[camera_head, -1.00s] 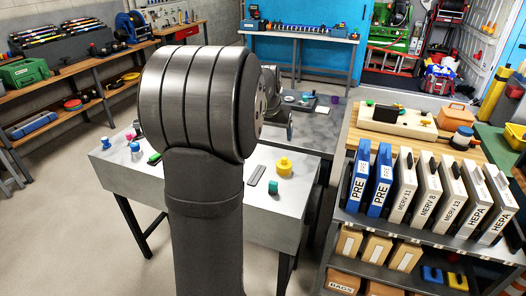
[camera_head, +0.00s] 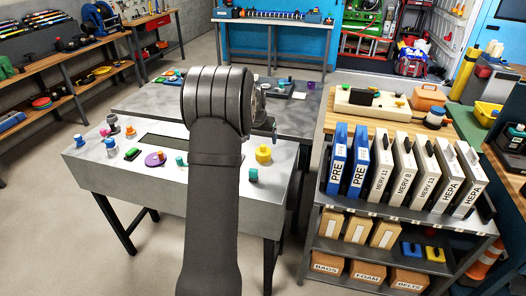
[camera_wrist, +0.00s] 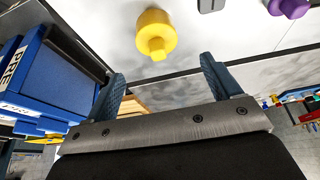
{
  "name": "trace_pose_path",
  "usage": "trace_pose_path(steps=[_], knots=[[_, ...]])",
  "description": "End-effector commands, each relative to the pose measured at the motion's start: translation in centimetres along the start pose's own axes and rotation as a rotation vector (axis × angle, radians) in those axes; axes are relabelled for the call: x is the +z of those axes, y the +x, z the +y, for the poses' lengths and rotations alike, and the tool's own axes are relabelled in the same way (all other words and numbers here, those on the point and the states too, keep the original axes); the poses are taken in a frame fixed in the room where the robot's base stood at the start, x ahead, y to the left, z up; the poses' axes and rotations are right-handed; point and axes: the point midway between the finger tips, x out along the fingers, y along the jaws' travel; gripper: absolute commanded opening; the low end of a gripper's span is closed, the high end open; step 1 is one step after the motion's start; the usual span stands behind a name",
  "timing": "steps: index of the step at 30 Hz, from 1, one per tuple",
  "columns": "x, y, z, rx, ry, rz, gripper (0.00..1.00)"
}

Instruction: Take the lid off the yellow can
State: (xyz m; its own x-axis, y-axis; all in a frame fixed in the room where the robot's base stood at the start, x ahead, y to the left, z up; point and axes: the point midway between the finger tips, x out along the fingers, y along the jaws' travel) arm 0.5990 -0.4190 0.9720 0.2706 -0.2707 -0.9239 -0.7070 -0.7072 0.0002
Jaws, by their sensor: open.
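The yellow can (camera_head: 263,155) stands on the light grey table, right of my arm in the head view. In the wrist view the yellow can (camera_wrist: 155,38) shows near the top, with a narrower yellow knob on its lid, which appears to be on. My gripper (camera_wrist: 162,80) is open and empty in the wrist view, its two blue-grey fingers apart. The can is beyond the fingertips, not between them. In the head view my arm hides the gripper.
A teal block (camera_head: 253,175) stands near the can. A purple disc (camera_head: 155,159), a green item (camera_head: 132,154) and other small things are on the table's left part. A shelf with blue filter boxes (camera_head: 336,160) stands close at the right.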

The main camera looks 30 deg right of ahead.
Motion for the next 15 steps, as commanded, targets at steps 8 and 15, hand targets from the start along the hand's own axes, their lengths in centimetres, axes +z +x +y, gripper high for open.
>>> trace_pose_path(steps=[8, 15], knots=[[0.2, 1.7, 0.1, 0.000, 0.000, -0.002, 0.83], [0.4, 5.2, 0.2, 0.000, 0.000, -0.001, 0.83]])
